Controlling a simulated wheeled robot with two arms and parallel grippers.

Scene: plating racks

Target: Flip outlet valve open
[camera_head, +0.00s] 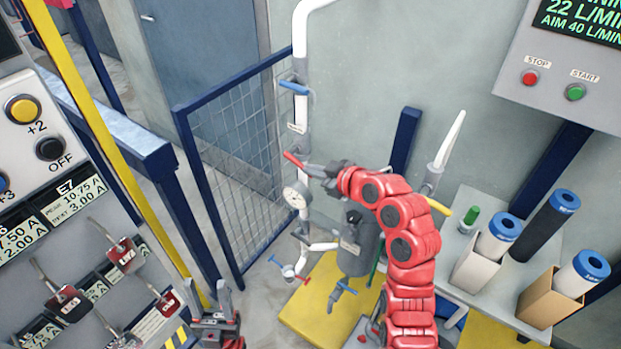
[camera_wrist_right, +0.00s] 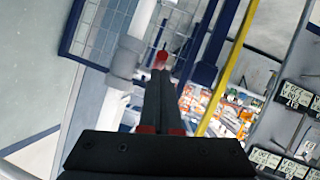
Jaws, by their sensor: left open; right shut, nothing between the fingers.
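A white vertical pipe (camera_head: 302,110) carries a blue-handled valve (camera_head: 294,88) near the top and a red-handled valve (camera_head: 294,160) lower down, above a round gauge (camera_head: 296,195). The labels are too small to read, so I cannot tell which is the outlet valve. The red lever slants up to the left from the pipe. My right gripper (camera_head: 312,170) is shut and empty, close beside the red lever; contact is unclear. In the right wrist view its fingers (camera_wrist_right: 160,85) point toward the lever's red end (camera_wrist_right: 160,59). My left gripper (camera_head: 215,306) is open and empty at the bottom.
Smaller red and blue valve handles sit low by the pipe. A blue mesh fence (camera_head: 238,135) is behind. A control panel with locks is left; filter cartridges (camera_head: 500,228) stand right.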

